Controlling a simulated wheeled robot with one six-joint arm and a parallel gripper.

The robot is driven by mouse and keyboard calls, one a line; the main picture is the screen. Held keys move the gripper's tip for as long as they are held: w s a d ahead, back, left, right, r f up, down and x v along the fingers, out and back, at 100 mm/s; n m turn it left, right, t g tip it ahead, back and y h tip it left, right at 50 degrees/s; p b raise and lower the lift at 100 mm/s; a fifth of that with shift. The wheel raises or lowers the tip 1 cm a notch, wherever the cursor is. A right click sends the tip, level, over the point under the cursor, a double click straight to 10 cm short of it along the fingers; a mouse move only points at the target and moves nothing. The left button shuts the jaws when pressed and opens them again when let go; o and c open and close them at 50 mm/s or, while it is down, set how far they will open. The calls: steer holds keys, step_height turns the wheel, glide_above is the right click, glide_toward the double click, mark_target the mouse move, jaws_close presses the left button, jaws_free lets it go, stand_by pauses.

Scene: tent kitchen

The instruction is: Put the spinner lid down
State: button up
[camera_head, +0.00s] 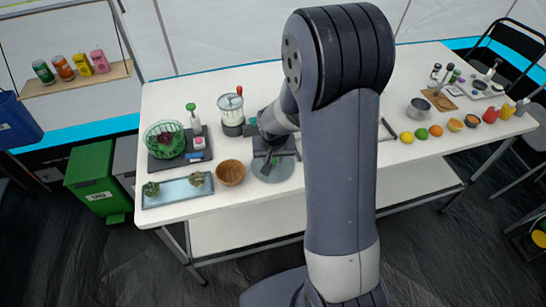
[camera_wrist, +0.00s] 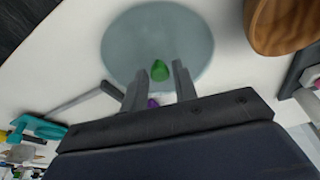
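The spinner lid, a round translucent grey-blue disc (camera_head: 283,174), appears to lie flat on the white table, right of the wooden bowl. In the wrist view the disc (camera_wrist: 125,40) shows whole, with a small green knob (camera_wrist: 160,71) near its lower edge. My gripper (camera_head: 268,164) is over the disc. In the wrist view my gripper (camera_wrist: 161,70) has its two fingers apart, with the green knob between the tips and a gap on each side. A small purple piece shows between the fingers lower down. The green spinner basket (camera_head: 154,147) stands at the table's left.
The wooden bowl (camera_head: 230,173) is close on the left of the disc. A tray (camera_head: 163,195) with green items lies at the front left. A red-handled chopper (camera_head: 231,112) stands behind. A metal pot (camera_head: 418,108) and several fruits are at right.

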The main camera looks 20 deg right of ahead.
mark_target(274, 173)
steer(key=shift+o, duration=1.2)
steer(key=shift+r, duration=0.1)
steer(key=shift+r+p, duration=0.2)
steer(key=shift+p, duration=0.1)
steer(key=v, duration=1.1)
steer(key=shift+r, duration=0.35)
steer(key=x, duration=0.6)
steer(key=b+x, duration=0.1)
steer(key=x, duration=0.5)
steer(key=shift+s+f, duration=0.15)
steer(key=shift+f, duration=0.25)
steer(key=shift+r+p, duration=0.4)
steer(key=shift+r, duration=1.15)
